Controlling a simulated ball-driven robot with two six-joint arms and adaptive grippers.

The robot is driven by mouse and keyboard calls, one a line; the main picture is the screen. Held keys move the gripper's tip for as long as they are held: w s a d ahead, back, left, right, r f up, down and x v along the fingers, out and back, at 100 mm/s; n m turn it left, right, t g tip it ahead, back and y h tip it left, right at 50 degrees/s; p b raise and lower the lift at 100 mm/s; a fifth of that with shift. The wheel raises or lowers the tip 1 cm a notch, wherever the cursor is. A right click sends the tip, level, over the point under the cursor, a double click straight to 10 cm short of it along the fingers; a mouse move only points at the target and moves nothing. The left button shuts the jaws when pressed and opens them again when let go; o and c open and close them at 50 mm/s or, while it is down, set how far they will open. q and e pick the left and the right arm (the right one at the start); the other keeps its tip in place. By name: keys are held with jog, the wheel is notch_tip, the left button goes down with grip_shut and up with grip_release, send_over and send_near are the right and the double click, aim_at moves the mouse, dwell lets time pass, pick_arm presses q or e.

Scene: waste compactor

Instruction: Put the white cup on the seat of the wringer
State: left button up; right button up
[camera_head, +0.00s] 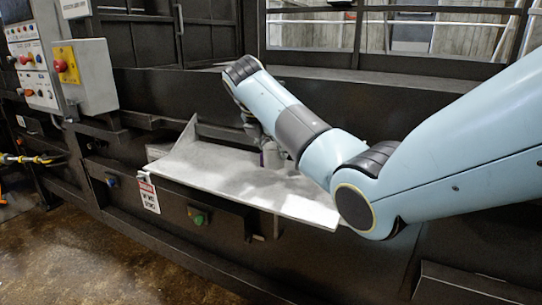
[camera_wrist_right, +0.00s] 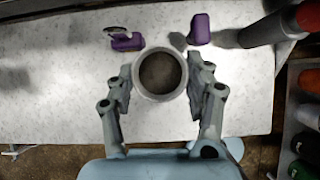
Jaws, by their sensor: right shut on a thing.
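The white cup (camera_wrist_right: 160,73) shows from above in the right wrist view, with its round rim and darker inside facing the camera. My right gripper (camera_wrist_right: 160,82) has a finger on each side and is shut on it. Pale speckled shelf surface (camera_wrist_right: 60,75) lies behind the cup; whether the cup touches it I cannot tell. Just beyond the cup are two purple pieces, one at left (camera_wrist_right: 126,42) and one at right (camera_wrist_right: 200,29). I cannot tell whether they belong to the wringer. In the head view my arm largely hides the right gripper (camera_head: 270,154). My left gripper is not in view.
The pale shelf (camera_head: 215,172) juts from the dark compactor (camera_head: 345,100). A control box with a red button (camera_head: 92,75) is at left. The shelf's left part is clear.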

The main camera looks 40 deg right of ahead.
aim_at(273, 158)
notch_tip(273, 158, down, 3)
jog(key=shift+d+r+p, duration=0.1)
jog(key=shift+p, duration=0.2)
jog(key=shift+f, duration=0.55)
jog(key=o, duration=0.9)
jog(key=shift+c, duration=0.2)
jog(key=o, duration=0.3)
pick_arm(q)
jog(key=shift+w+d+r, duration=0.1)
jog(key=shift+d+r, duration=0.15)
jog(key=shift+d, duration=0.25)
pick_arm(e)
jog(key=shift+o, duration=0.2)
jog(key=shift+r, duration=0.15)
